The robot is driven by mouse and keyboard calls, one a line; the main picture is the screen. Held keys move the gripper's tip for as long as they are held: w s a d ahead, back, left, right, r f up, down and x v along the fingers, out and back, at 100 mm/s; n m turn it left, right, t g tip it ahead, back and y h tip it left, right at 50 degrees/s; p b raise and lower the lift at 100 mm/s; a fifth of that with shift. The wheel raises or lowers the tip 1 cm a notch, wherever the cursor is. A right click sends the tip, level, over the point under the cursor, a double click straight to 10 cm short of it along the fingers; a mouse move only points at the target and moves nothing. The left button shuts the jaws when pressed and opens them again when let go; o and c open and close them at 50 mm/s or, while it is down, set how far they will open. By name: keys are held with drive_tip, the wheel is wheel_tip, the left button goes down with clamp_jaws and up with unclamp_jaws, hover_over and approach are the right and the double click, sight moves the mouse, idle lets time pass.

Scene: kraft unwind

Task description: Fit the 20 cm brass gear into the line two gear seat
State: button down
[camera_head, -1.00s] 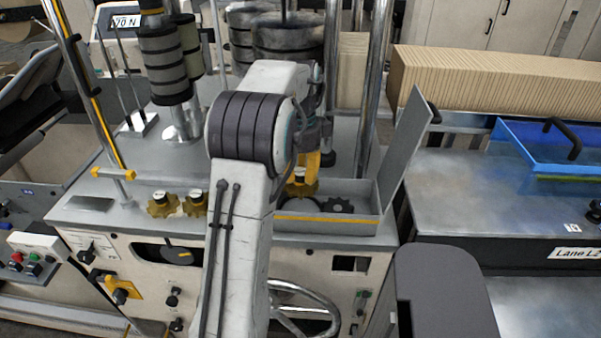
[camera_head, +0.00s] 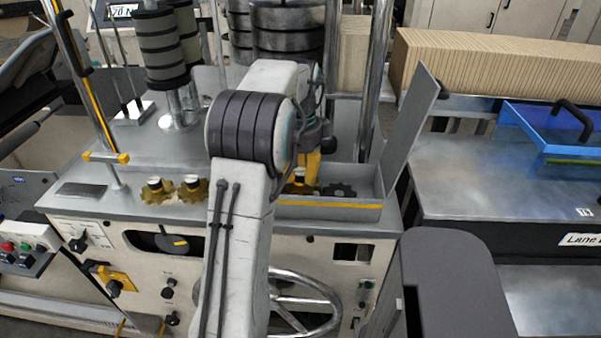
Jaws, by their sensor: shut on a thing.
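My gripper (camera_head: 306,172), with yellow fingers, is shut on a brass gear (camera_head: 299,188) in the head view. My arm covers part of the gripper. The held gear shows at the left end of an open grey box (camera_head: 330,212); whether it touches the box floor I cannot tell. A dark toothed gear (camera_head: 339,190) lies in the box, right of the held gear. Two more brass gears, a left one (camera_head: 157,191) and a right one (camera_head: 193,189), sit on the bench top left of my arm. No marking shows which place is the line two seat.
The box's raised lid (camera_head: 412,125) stands tilted at its right. Upright chrome posts (camera_head: 375,85) and dark rolls (camera_head: 286,30) stand behind. A handwheel (camera_head: 305,305) is on the bench front. A steel table (camera_head: 465,185) with a blue tray (camera_head: 560,135) is at right.

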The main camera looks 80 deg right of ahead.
drive_tip(key=shift+f+b, duration=0.9)
drive_tip(key=shift+f, duration=0.55)
drive_tip(key=c, duration=0.9)
unclamp_jaws()
drive_tip(key=shift+c, duration=0.2)
drive_tip(key=shift+f, duration=0.1)
wheel_tip(320, 180, up, 12)
